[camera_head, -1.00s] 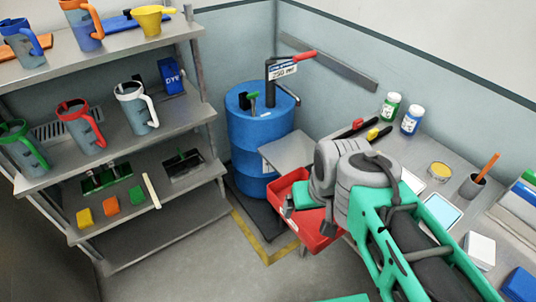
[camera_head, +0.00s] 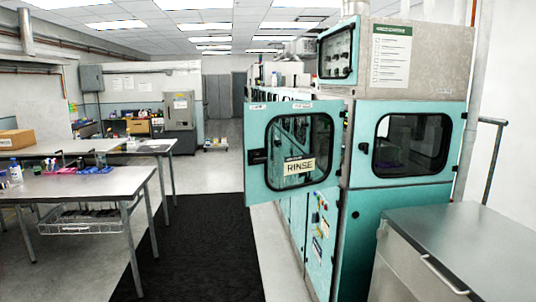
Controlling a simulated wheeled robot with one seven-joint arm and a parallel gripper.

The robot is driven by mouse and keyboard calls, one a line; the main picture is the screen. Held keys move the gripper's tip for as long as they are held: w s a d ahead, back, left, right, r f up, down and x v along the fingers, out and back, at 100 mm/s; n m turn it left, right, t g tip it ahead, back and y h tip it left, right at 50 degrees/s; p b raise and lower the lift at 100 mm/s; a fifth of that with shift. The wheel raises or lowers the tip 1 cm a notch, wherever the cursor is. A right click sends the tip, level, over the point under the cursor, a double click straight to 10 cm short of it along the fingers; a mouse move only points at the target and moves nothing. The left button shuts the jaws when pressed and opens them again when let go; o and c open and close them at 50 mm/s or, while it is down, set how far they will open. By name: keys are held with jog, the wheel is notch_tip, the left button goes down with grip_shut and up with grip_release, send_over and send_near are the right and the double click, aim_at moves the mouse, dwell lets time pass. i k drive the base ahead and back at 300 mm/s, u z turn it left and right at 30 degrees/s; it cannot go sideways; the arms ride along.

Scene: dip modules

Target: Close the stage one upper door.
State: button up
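A teal upper door (camera_head: 292,145) with a rounded, black-framed window stands swung open from the long teal and grey machine (camera_head: 405,195). A sign reading RINSE (camera_head: 299,165) is on its window, and a dark handle (camera_head: 258,156) sits at its left edge. Small labels along its top are too small to read, so I cannot tell the stage number. The opening behind it is mostly hidden. My gripper is not in view.
A dark floor mat (camera_head: 190,250) runs along the machine's front. Metal tables (camera_head: 85,186) stand at left. A grey-topped cabinet (camera_head: 465,240) stands at the near right. The aisle between tables and machine looks clear.

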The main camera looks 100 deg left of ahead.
aim_at(289, 137)
jog(key=i, duration=0.95)
jog(key=u, duration=3.35)
jog(key=i, duration=2.65)
jog(key=u, duration=1)
